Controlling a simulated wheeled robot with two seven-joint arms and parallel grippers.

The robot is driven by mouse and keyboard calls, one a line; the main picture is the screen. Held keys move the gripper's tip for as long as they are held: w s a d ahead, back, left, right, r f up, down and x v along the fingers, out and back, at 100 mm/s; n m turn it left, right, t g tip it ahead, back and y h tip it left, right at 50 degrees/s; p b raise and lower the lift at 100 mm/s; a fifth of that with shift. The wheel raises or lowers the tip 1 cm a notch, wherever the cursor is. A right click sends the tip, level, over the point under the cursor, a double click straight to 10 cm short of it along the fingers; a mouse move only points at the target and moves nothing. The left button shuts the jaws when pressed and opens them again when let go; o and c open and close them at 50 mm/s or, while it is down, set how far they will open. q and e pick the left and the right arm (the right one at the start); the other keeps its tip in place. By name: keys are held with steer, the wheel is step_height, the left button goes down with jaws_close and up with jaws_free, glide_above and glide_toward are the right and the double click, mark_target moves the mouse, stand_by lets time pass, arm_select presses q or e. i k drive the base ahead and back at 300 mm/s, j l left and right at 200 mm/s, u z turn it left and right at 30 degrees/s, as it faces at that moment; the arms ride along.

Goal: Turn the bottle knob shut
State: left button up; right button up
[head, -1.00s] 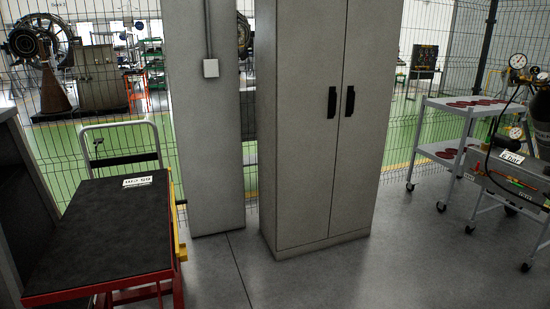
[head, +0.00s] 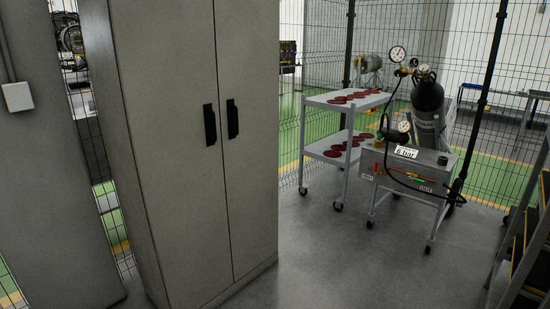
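A dark gas bottle (head: 428,97) stands upright at the right in the head view, behind a small grey test cart. Gauges (head: 398,54) and fittings sit at the top of the bottle, and a black hose runs down from them. The bottle knob is too small to make out clearly among these fittings. Neither of my grippers is in view.
A tall grey cabinet (head: 190,140) with two black handles stands close at the left. A white two-shelf trolley (head: 345,107) with red discs stands left of the test cart (head: 408,172). Steps (head: 527,245) stand at the right edge. Bare floor (head: 340,255) lies in front of the carts.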

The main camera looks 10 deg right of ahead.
mark_target(424, 69)
steer(key=i+l+z, duration=0.15)
steer(key=i+z, duration=0.25)
steer(key=i, duration=0.15)
steer(key=i+z, duration=0.45)
steer(key=i, duration=0.15)
steer(key=i+j+z, duration=0.25)
steer(key=i+z, duration=0.15)
steer(key=i, duration=0.15)
steer(key=i+l+z, duration=0.25)
steer(key=i, duration=0.45)
steer(key=i+z, duration=0.25)
steer(key=i, duration=0.4)
steer(key=i+l+u, duration=0.4)
steer(key=i+l, duration=0.35)
